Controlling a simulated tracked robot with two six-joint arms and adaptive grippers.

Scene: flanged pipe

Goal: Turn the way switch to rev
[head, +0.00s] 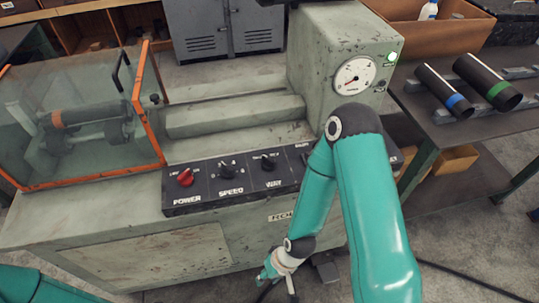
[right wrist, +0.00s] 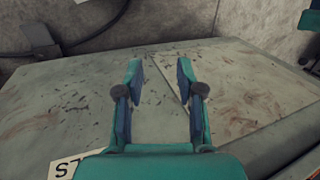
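The way switch (head: 268,161) is a black knob above the word WAY on the dark control panel (head: 220,200) in the head view. Its position marks are too small to read. My right gripper (head: 276,276) is low in front of the machine, below the panel and apart from the switch. In the right wrist view the right gripper (right wrist: 160,70) is open and empty, with its two fingers apart over a worn grey-green surface. The way switch is not recognisable there. My left gripper is out of view.
A red POWER knob (head: 185,177) and a black SPEED knob (head: 226,170) sit left of the way switch. My right arm covers the panel's right part. Pipes (head: 447,92) lie on the right table.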

